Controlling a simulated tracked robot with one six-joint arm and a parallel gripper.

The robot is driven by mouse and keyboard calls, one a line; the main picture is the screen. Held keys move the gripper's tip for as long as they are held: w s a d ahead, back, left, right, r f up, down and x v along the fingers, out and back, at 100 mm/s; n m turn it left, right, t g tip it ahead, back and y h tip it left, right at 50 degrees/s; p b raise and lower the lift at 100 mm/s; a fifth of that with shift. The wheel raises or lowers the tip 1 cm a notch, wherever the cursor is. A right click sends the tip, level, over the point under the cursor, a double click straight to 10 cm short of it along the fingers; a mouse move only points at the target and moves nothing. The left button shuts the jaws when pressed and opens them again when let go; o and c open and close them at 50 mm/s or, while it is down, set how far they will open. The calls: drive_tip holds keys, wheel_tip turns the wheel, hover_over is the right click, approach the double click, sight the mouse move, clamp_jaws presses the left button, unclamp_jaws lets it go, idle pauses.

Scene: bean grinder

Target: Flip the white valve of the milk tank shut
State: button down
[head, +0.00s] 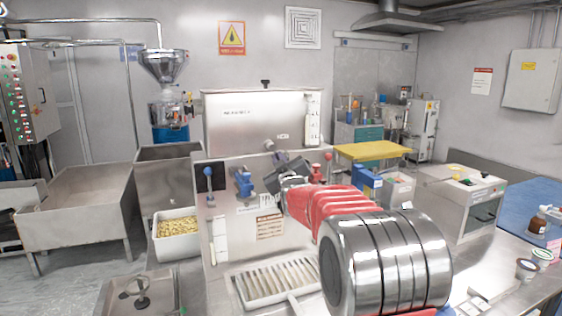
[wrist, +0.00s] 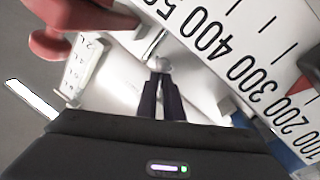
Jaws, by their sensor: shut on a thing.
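The milk tank (head: 245,125) appears to be the steel box above the steel front panel (head: 222,225) in the head view. My gripper (head: 277,172) is up against that panel, with my red-sleeved arm reaching in from the lower right. In the wrist view my two dark fingers (wrist: 160,88) are close together, shut on a small pale piece, which looks like the white valve (wrist: 159,65). Its lever angle cannot be told. In the head view my gripper hides the valve.
A blue-knobbed lever (head: 208,172) and a blue valve (head: 244,183) sit left of my gripper, a red-knobbed lever (head: 328,158) to its right. A numbered scale (wrist: 245,75) is close by in the wrist view. A white tray (head: 238,290) lies below.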

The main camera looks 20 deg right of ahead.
drive_tip(key=shift+a, duration=0.1)
drive_tip(key=c, duration=1.9)
unclamp_jaws()
drive_tip(key=s, duration=0.4)
drive_tip(key=s+a+f, duration=0.1)
drive_tip(key=s, duration=0.8)
drive_tip(key=shift+s+a+f, duration=0.25)
drive_tip(key=shift+s+a, duration=0.05)
drive_tip(key=shift+a, duration=0.05)
